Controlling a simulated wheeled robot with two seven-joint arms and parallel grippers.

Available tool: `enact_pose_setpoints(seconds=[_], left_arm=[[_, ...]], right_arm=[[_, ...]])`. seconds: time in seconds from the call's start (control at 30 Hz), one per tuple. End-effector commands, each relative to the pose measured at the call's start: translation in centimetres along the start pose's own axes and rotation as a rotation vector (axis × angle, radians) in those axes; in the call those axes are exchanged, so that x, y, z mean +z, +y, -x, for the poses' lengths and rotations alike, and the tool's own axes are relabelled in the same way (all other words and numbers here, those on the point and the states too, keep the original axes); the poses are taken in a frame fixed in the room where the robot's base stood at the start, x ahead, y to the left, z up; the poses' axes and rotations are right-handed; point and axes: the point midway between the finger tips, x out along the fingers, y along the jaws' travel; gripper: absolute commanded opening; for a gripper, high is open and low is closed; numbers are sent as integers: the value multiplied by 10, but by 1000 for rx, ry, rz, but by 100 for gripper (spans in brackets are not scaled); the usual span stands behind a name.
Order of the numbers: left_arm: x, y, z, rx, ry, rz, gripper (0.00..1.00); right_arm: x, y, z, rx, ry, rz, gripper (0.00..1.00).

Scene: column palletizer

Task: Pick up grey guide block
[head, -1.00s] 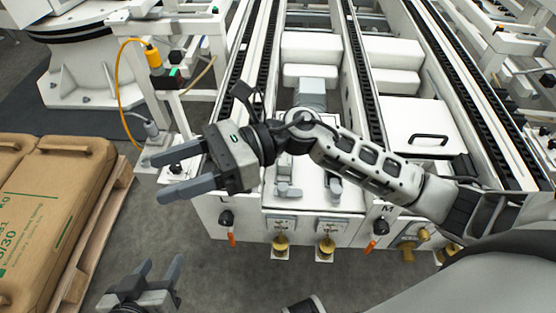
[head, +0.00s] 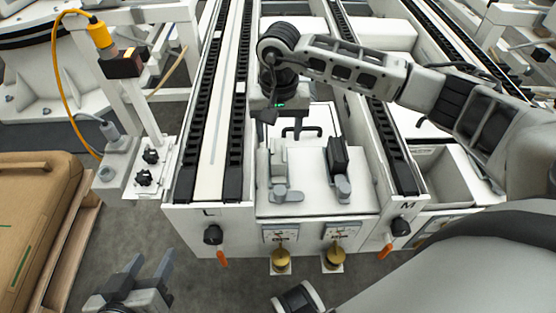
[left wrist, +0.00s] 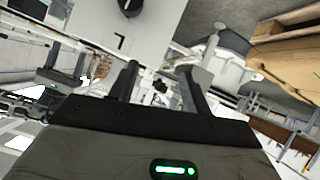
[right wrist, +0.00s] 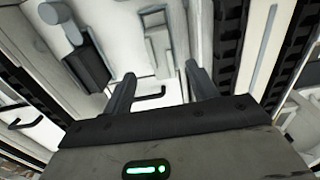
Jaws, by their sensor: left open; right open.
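In the right wrist view the grey guide block (right wrist: 158,48) lies beyond the fingertips, near the right finger. My right gripper (head: 276,104) is over the panel behind the grey block, apart from it; its fingers are mostly hidden in the head view. The right wrist view shows this gripper (right wrist: 160,75) open and empty. My left gripper (head: 148,264) is open and empty at the lower left, away from the panel.
A black drawer handle (head: 300,131) lies behind the blocks. Rails and side walls flank the panel. Orange-tipped levers (head: 222,257) and brass knobs (head: 281,259) line the front. A brown sack (head: 35,205) lies on a pallet at left. A yellow-cabled post (head: 125,95) stands left.

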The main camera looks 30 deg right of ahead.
Motion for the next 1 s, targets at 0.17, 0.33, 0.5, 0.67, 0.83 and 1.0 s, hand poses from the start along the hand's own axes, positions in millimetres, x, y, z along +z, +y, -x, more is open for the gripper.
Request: enact_pose_setpoints(seconds=[0.17, 0.33, 0.5, 0.67, 0.83, 1.0], left_arm=[[-1, 1, 0, 5, 18, -2, 48], [-2, 1, 0, 6, 28, -2, 48], [-3, 2, -2, 10, 56, -2, 48], [-12, 6, 2, 22, 96, -6, 48], [-16, 10, 4, 31, 105, -9, 48], [-14, 10, 4, 31, 100, -8, 48]], right_arm=[[0, 0, -19, -2, 0, -2, 58], [0, 0, -28, -1, -1, -2, 58], [2, -2, -53, -1, -3, -1, 58], [1, -2, -72, -1, -1, -1, 58], [0, -2, -72, -3, 1, -1, 58], [0, -2, -72, -2, 0, -1, 25]])
